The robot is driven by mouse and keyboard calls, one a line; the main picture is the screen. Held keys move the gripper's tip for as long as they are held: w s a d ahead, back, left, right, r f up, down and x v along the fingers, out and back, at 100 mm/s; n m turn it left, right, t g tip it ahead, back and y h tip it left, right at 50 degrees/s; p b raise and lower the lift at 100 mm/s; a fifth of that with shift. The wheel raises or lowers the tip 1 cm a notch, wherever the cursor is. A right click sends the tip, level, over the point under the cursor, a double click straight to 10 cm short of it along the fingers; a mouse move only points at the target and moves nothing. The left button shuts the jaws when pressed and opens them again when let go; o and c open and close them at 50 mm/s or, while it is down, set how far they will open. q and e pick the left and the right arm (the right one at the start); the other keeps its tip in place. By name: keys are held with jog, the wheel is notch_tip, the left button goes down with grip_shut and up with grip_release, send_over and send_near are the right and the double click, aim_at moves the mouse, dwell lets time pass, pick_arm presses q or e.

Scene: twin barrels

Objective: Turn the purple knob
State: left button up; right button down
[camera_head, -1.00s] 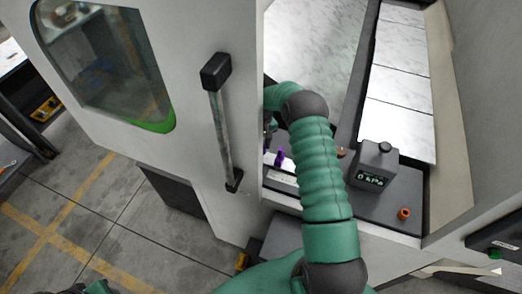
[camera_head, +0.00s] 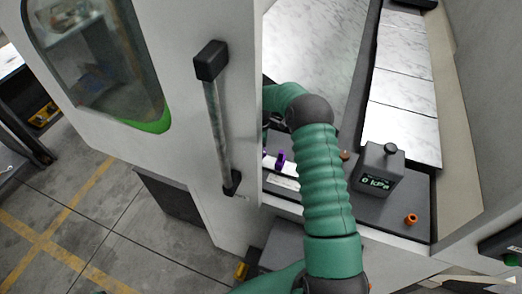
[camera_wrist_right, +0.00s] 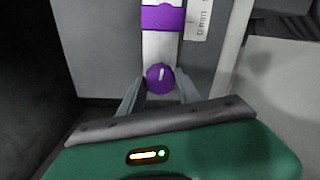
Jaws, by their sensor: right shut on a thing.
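The purple knob (camera_wrist_right: 160,77) is round with a pale mark on its face. In the right wrist view it sits at the lower end of a white strip (camera_wrist_right: 160,48), with a purple band (camera_wrist_right: 162,18) above it. My right gripper (camera_wrist_right: 159,90) has one finger on each side of the knob and is shut on it. In the head view a small purple part (camera_head: 281,158) shows beside my green right arm; I cannot tell if it is the knob. The right gripper is mostly hidden there by the arm and the door edge. My left gripper is not in view.
A white machine door (camera_head: 175,105) with a black-ended handle (camera_head: 218,125) stands to the left of my arm. A grey gauge box (camera_head: 378,168) reads 0 kPa, with an orange fitting (camera_head: 411,219) nearby. Marble-patterned panels (camera_head: 405,85) lie behind.

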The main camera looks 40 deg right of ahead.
jog(key=n, duration=0.3)
jog(key=shift+a+n, duration=0.15)
jog(key=shift+n, duration=0.25)
jog(key=n, duration=0.4)
jog(key=shift+f, duration=0.1)
jog(key=shift+n, duration=0.3)
jog(key=c, duration=1.1)
grip_release()
jog(key=shift+o, duration=1.2)
jog(key=shift+w+f, duration=0.1)
jog(key=shift+w, duration=0.05)
